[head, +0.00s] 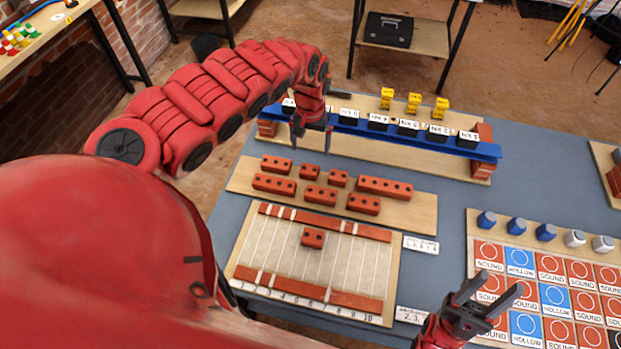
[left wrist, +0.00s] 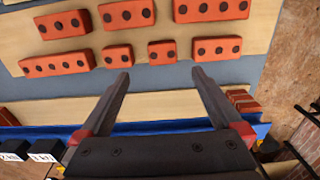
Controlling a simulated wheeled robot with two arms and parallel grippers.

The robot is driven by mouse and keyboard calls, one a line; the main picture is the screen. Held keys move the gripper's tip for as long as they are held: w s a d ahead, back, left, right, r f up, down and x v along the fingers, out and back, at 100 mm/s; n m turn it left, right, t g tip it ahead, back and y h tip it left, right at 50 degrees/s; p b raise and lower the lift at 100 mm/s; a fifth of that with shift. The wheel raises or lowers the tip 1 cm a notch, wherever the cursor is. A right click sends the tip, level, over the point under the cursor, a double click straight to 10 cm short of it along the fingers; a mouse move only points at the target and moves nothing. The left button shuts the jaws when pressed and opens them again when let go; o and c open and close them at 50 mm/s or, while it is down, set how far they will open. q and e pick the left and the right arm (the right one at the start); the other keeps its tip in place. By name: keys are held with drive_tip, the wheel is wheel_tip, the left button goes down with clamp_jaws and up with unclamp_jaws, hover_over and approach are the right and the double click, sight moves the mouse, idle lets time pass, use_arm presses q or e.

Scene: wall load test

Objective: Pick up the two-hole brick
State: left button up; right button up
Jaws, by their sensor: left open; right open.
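Two short red bricks, each with two holes, lie in the far row on a wooden board: the left two-hole brick (head: 309,172) and the right two-hole brick (head: 338,179). The left wrist view shows them as one brick (left wrist: 162,53) ahead between my fingertips and the other (left wrist: 117,56) near one fingertip. Another short red brick (head: 312,238), apparently two-holed, sits on the ruled panel. My left gripper (head: 313,132) is open and empty near the blue beam, beyond the far row; its fingers also show (left wrist: 160,72). My right gripper (head: 500,283) is open and empty at lower right.
Longer bricks share the board, including a five-hole brick (head: 384,187) and a four-hole brick (head: 273,184). A blue beam (head: 470,148) with labelled blocks and yellow weights stands behind. A ruled panel (head: 240,250) is in front; SOUND/HOLLOW cards (head: 551,267) lie right.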

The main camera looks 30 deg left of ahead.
use_arm(q)
hover_over(309, 169)
drive_tip(key=f, duration=0.3)
drive_tip(key=f+b, duration=0.1)
drive_tip(key=f, duration=0.1)
drive_tip(key=shift+d, duration=0.4)
drive_tip(key=shift+a+f+p, duration=0.2)
drive_tip(key=shift+f+p, duration=0.05)
drive_tip(key=shift+f, duration=1.45)
drive_tip(key=shift+a+f+p, duration=0.2)
drive_tip(key=shift+f+p, duration=0.05)
drive_tip(key=shift+f, duration=1.45)
drive_tip(key=c, duration=1.5)
drive_tip(key=shift+o, duration=0.2)
drive_tip(key=shift+r, duration=0.1)
